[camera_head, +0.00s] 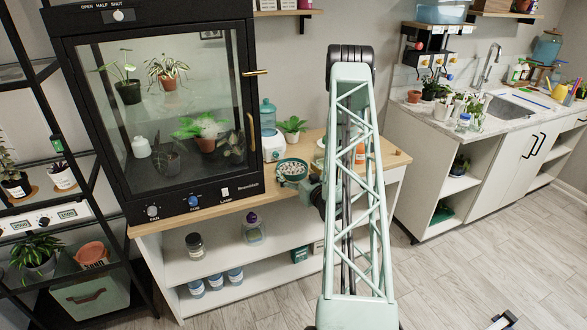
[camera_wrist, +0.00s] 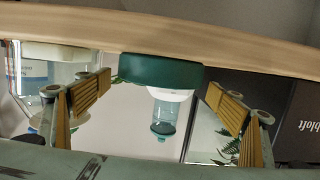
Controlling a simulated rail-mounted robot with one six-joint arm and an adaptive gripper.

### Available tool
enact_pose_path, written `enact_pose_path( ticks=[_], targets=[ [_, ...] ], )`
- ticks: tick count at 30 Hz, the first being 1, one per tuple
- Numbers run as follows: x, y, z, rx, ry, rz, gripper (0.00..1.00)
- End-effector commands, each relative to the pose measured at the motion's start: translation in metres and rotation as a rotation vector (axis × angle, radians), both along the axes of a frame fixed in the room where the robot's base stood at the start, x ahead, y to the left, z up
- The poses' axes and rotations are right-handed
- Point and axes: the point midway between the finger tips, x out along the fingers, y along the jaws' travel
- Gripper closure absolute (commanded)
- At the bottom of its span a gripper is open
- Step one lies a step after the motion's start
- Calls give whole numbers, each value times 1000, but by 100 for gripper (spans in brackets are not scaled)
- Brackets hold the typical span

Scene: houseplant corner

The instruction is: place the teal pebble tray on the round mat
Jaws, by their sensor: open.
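The teal pebble tray (camera_head: 293,169) holds pale pebbles and stands on the wooden counter, just left of my arm in the head view. In the wrist view, which is upside down, the tray's teal side (camera_wrist: 160,71) shows ahead, between the two fingers. My gripper (camera_wrist: 158,88) is open, one finger on each side of the tray in the picture; I see no contact. In the head view my arm mostly hides the gripper. I cannot make out the round mat; my arm covers part of the counter.
A black glass cabinet (camera_head: 165,110) stands left of the tray. A water dispenser (camera_head: 273,146) and a potted plant (camera_head: 292,128) stand behind the tray. A bottle (camera_head: 360,154) stands at my arm's right edge. The counter (camera_head: 386,149) right of my arm is mostly clear.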

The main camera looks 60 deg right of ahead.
Motion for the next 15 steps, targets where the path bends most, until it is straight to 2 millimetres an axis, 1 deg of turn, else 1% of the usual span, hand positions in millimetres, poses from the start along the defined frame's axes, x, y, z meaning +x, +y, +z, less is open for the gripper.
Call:
enact_pose_path(
  ticks=[1,6,12,15],
  targets=[
    [-8,4,1,3,2,-1,14],
    [-28,18,5,2,1,-2,14],
    [-49,31,9,2,1,-2,14],
    [-55,36,10,1,0,-1,14]
  ],
)
